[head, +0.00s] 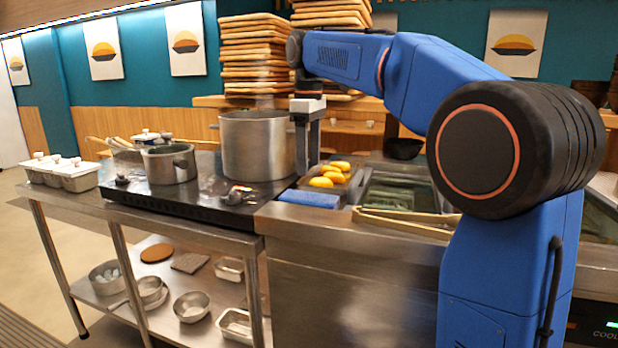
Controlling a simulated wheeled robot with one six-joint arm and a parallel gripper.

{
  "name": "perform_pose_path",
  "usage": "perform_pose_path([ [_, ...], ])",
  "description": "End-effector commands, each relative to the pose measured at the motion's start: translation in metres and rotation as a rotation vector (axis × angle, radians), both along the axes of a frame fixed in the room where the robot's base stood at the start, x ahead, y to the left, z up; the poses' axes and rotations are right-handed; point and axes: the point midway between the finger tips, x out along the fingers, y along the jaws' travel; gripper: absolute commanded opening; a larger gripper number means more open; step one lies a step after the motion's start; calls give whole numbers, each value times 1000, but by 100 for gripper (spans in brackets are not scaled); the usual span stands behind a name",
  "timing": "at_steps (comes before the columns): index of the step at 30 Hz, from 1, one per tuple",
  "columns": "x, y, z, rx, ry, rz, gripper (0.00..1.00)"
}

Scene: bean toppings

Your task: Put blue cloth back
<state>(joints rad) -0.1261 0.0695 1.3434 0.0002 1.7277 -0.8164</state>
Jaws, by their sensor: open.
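The blue cloth (309,198) lies folded flat at the front edge of the steel counter, just right of the stove and in front of a tray of yellow food. My gripper (308,172) points down beside the big pot, above and behind the cloth. Its fingers are apart and nothing shows between them. The fingertips are partly hard to make out against the pot and tray. My blue arm reaches in from the right.
A large steel pot (257,146) stands close left of my gripper, with a smaller pot (169,164) further left. Yellow food pieces (321,182) sit in a tray behind the cloth. Wooden tongs (405,222) lie to the right by a steel bin (396,190). Bowls stand on the lower shelf.

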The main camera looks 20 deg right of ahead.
Motion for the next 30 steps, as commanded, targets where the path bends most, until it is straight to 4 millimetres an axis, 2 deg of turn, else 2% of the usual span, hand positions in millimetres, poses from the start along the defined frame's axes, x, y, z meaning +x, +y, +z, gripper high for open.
perform_pose_path([
  [6, 0, 0, 23, 0, 0, 0, 62],
  [20, -1, 0, 28, 1, -2, -2, 62],
  [26, -19, 3, 26, 27, -59, -66, 62],
  [30, -44, 6, 21, 71, -139, -167, 62],
])
